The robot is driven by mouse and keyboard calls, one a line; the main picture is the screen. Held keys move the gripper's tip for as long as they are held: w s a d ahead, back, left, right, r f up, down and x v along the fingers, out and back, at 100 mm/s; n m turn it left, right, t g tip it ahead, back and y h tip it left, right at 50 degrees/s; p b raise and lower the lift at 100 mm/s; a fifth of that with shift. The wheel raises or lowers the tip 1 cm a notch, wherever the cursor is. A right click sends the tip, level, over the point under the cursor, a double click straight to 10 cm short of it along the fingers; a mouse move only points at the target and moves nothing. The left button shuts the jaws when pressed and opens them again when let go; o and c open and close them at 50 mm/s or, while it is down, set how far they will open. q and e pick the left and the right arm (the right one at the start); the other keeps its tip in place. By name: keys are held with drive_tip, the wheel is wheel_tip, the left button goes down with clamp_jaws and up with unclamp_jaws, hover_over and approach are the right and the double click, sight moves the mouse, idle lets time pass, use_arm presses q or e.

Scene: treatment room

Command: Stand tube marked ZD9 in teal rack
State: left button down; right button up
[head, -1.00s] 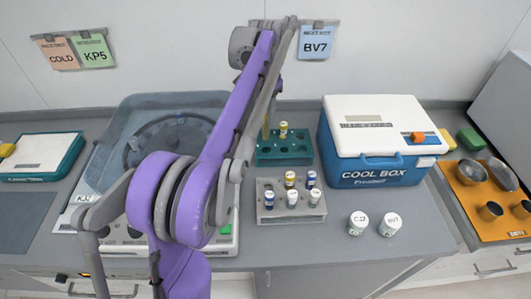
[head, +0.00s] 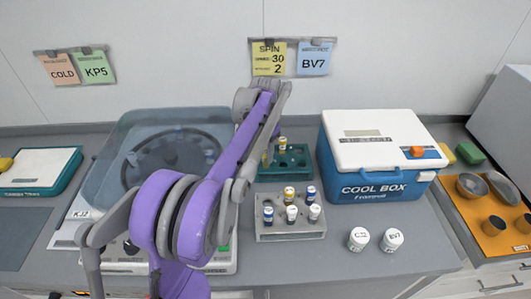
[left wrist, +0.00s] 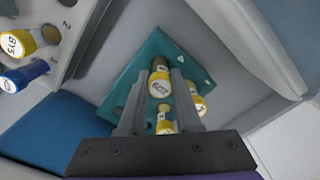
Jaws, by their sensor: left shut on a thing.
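The teal rack (head: 284,175) stands at the back of the counter, left of the cool box; it also shows in the left wrist view (left wrist: 146,52). My left gripper (left wrist: 159,76) is shut on a yellow-capped tube (left wrist: 159,86), upright over the rack. Its cap mark is upside down and looks like ZD9. I cannot tell whether its bottom is in a hole. Two more yellow-capped tubes, one to the right (left wrist: 198,104) and one nearer (left wrist: 165,126), show close by. In the head view my left gripper (head: 267,153) is partly hidden behind my arm.
A grey rack (head: 290,233) with several blue-, yellow- and white-capped tubes stands in front of the teal rack. The cool box (head: 375,190) is close on the right. Two white jars (head: 358,239) stand in front of it. A centrifuge (head: 120,190) is at left.

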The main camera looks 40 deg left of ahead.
use_arm(q)
drive_tip(key=shift+f, duration=0.15)
drive_tip(key=c, duration=0.6)
unclamp_jaws()
wheel_tip(320, 180, up, 12)
drive_tip(key=p, duration=0.1)
drive_tip(key=shift+r, duration=0.2)
drive_tip(key=shift+s+f, duration=0.1)
